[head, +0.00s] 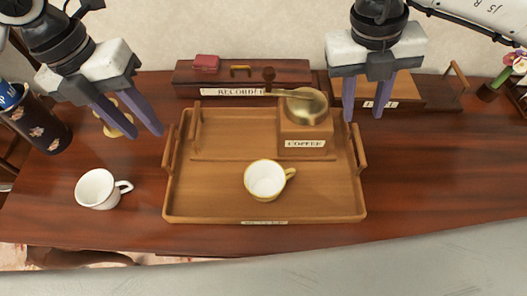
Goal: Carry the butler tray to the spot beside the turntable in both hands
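The butler tray (215,205) is a wooden tray with a raised rim and a handle at each side. It sits mid-table with a white, yellow-rimmed cup (264,181) and a box labelled as coffee with a brass top (305,128) on it. My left gripper (142,132) is open and empty, up and left of the tray's left handle (170,148). My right gripper (363,118) is open and empty, just above the right handle (358,148) in the picture. I cannot surely identify the turntable; a wooden unit (400,88) stands partly hidden behind my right gripper.
A white mug (99,189) stands left of the tray. A dark patterned cup (38,123) stands at the far left. A long wooden case labelled "RECORDER" (243,76) lies behind the tray. Flowers (515,62) are at the right edge. The table (445,165) right of the tray is clear.

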